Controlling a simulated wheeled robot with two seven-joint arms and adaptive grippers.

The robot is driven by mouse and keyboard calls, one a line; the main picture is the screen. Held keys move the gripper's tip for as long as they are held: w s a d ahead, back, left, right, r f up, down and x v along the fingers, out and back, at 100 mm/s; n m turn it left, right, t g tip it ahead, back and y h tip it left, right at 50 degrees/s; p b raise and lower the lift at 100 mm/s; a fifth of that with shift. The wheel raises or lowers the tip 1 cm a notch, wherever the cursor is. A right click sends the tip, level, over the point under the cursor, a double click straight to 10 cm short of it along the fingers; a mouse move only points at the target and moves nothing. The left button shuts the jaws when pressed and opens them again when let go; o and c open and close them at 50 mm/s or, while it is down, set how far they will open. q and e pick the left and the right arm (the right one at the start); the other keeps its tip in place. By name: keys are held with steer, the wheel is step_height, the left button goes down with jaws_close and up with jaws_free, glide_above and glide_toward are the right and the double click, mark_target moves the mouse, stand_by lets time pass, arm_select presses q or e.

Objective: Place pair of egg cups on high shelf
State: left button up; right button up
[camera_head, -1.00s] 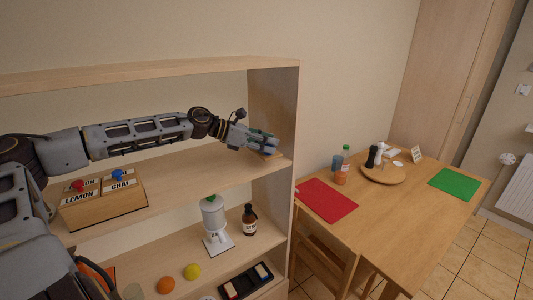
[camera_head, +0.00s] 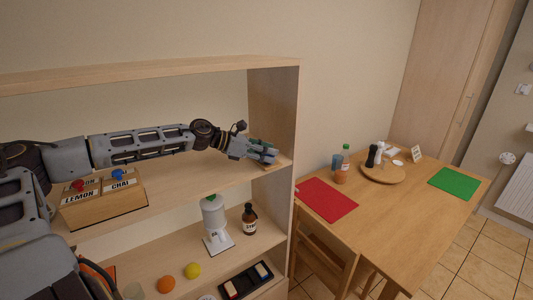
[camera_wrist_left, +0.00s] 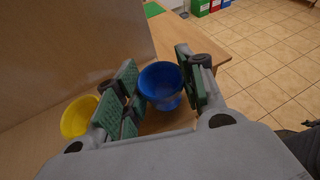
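A blue egg cup (camera_wrist_left: 161,82) sits between the fingers of my left gripper (camera_wrist_left: 160,84) in the left wrist view; the pads appear to touch it on both sides. A yellow egg cup (camera_wrist_left: 79,117) stands on the wood to the left of the gripper, partly hidden by a finger. In the head view my left gripper (camera_head: 266,153) is at the right end of the upper shelf (camera_head: 194,177), low over the board near its front edge. The egg cups cannot be made out there. My right gripper is in neither view.
A wooden box with red and blue knobs (camera_head: 104,203) stands on the upper shelf at left. The shelf's side panel (camera_head: 276,105) is close beyond my gripper. A dispenser (camera_head: 213,218) and brown bottle (camera_head: 249,218) stand below. A table (camera_head: 395,215) is at right.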

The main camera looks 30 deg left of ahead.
arm_select(q)
steer(key=o, duration=0.4)
steer(key=shift+o, duration=0.2)
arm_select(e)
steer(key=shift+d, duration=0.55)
arm_select(q)
steer(key=shift+r, duration=0.1)
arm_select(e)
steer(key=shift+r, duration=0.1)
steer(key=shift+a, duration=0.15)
arm_select(q)
steer(key=shift+s+a+r, duration=0.15)
steer(key=shift+s, duration=0.05)
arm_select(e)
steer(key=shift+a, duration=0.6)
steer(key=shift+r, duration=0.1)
arm_select(q)
steer(key=shift+s+a+r+p, duration=0.1)
steer(key=shift+s+a+p, duration=0.1)
steer(key=shift+p, duration=0.1)
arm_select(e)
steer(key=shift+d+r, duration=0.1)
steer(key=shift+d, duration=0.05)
